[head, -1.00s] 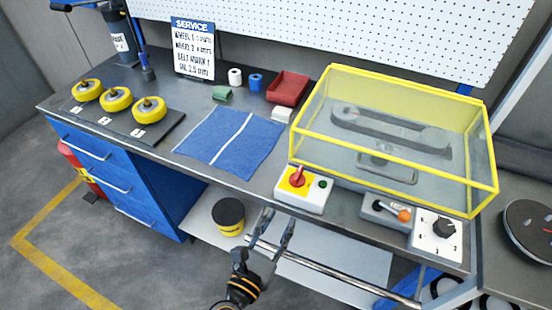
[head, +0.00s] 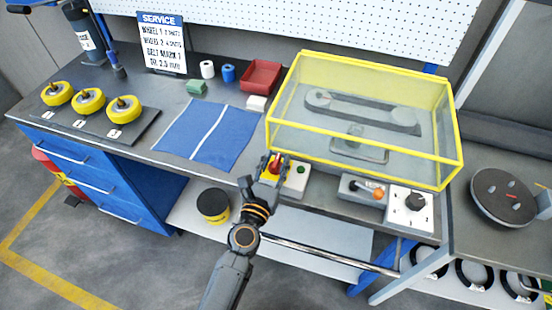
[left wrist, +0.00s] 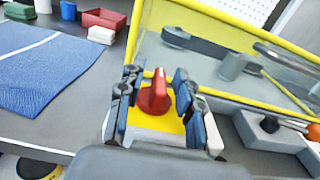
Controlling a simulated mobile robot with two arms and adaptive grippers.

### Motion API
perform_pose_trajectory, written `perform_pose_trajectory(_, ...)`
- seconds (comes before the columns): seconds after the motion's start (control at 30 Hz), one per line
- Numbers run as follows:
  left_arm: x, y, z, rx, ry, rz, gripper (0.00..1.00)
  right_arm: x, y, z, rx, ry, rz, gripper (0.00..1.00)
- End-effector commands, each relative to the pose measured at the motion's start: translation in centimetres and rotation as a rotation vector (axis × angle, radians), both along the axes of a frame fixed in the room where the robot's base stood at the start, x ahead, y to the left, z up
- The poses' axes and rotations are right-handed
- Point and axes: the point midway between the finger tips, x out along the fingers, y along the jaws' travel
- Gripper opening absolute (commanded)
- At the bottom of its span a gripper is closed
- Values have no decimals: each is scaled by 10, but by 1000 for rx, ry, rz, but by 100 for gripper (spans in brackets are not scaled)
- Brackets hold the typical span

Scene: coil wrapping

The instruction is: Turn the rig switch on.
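The rig switch is a red rotary knob on a yellow plate on a white box. In the left wrist view the red knob (left wrist: 154,97) sits between my fingers, with its white mark toward the top. My left gripper (left wrist: 159,92) is open around it, with a gap visible on both sides of the knob. In the head view my left gripper (head: 263,170) covers most of the switch (head: 273,165). The green button (head: 300,170) on the same box shows just right of the gripper. My right gripper is not in view.
The yellow-framed clear guard (head: 365,115) stands right behind the switch, over a belt rig. To the right are an orange-tipped lever (head: 377,194) and a dial box (head: 412,208). A blue mat (head: 207,132) lies to the left.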

Motion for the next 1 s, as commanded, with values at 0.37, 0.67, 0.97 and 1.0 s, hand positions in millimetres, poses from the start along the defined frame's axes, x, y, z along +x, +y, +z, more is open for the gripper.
perform_pose_trajectory(0.37, 4, -1, 0, 0, 0, 0, 29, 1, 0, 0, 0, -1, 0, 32)
perform_pose_trajectory(0.67, 3, -1, 0, 0, 0, 0, 0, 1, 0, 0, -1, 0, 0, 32)
perform_pose_trajectory(0.97, 4, -1, -1, 3, -2, -52, 0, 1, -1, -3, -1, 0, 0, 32)
perform_pose_trajectory(1.0, 4, -1, -1, 3, -2, -70, 0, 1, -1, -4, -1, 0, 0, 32)
